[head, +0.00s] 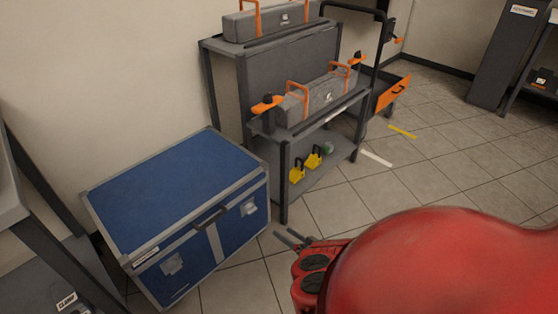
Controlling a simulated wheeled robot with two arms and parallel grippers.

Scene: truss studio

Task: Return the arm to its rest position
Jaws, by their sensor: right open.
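My right arm (430,268) is a large red shape that fills the lower right of the head view. My right gripper (288,237) points left from its end, with two dark fingers apart and nothing seen between them. In the picture it lies just right of the blue case's front corner, over the tiled floor. How far it is from the case is hard to tell. My left gripper does not show.
A blue case (175,185) with grey edges stands at the left. A grey shelf unit (330,117) behind it bears grey boxes with orange handles and small yellow items below. A dark frame (22,222) stands at the far left. Tiled floor (425,185) is open at the right.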

